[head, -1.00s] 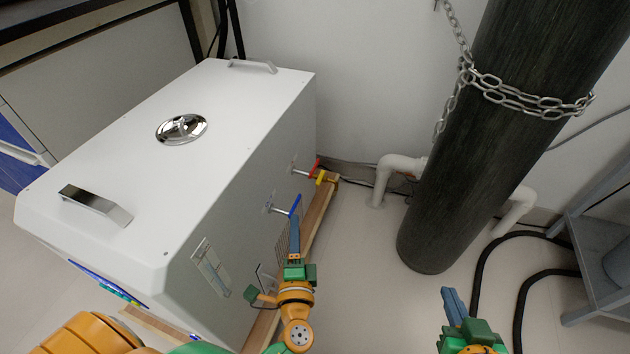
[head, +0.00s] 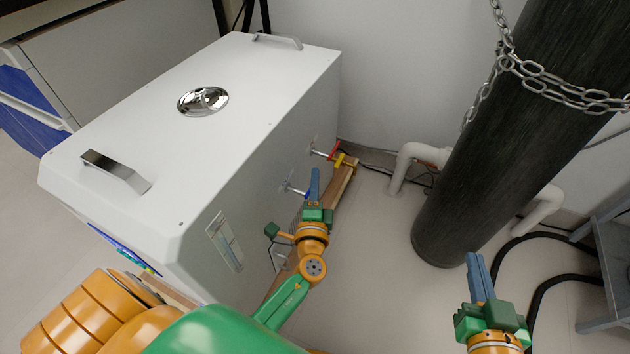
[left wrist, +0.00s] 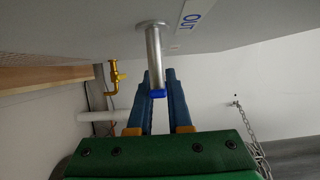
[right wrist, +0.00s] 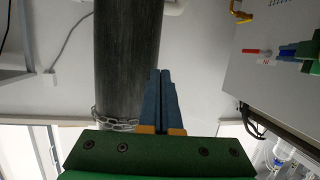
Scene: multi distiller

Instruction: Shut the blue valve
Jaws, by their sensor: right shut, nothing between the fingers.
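The blue valve (head: 297,190) sticks out of the right side of the white distiller (head: 170,130). In the head view most of its handle is hidden behind my left gripper (head: 314,172). In the left wrist view the valve's metal stem ends in a blue tip (left wrist: 157,93). My left gripper (left wrist: 159,72) has its fingers apart there, with the blue tip showing in the gap between them; I cannot tell if they touch it. My right gripper (head: 473,257) is shut and empty in the air, to the right of the distiller; its closed fingers also show in the right wrist view (right wrist: 160,72).
A red valve (head: 331,153) sits just beyond the blue one, near a yellow fitting (head: 345,160). A dark chained cylinder (head: 470,180) stands right of the distiller, with white pipes (head: 405,160) behind it. The floor between distiller and cylinder is clear.

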